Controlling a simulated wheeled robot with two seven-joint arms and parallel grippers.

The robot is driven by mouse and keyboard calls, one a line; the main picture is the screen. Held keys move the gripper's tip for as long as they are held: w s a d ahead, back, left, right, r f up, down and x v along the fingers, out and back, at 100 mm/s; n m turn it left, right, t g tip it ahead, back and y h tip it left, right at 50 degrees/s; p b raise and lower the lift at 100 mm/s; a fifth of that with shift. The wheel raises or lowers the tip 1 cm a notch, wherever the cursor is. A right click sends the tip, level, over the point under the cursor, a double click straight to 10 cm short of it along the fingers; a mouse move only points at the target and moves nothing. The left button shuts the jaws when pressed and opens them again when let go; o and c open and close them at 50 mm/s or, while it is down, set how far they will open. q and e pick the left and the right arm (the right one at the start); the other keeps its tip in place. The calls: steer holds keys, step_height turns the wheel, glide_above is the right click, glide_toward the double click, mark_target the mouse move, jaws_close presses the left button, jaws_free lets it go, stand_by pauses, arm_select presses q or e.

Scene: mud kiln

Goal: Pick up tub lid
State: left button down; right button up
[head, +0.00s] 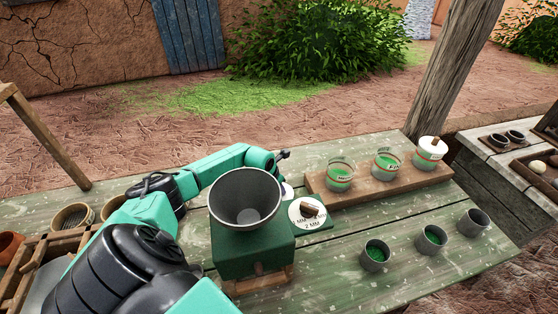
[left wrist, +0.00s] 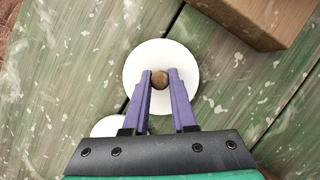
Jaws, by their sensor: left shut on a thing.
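The tub lid (left wrist: 133,75) is a white disc with a round brown knob in the left wrist view. It is low over or on the green planks; I cannot tell whether it touches them. My left gripper (left wrist: 160,82) has its two purple fingers shut on the knob. In the head view a white edge (head: 287,190), likely this lid, shows behind the grinder hopper, which hides the fingers. Another white disc (left wrist: 108,126) is partly covered by the gripper. A tub with a white lid (head: 431,149) stands at the rack's right end. My right gripper is not in view.
A green grinder (head: 240,250) with a grey hopper (head: 245,197) stands close in front of my left arm. A wooden rack (head: 400,185) holds tubs with green contents (head: 340,177). Grey cups (head: 375,257) stand at the front right. The table between rack and cups is mostly clear.

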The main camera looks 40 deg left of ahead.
arm_select(q)
step_height(320, 180, up, 19)
steer(key=b, duration=0.4)
steer(key=shift+r, duration=0.2)
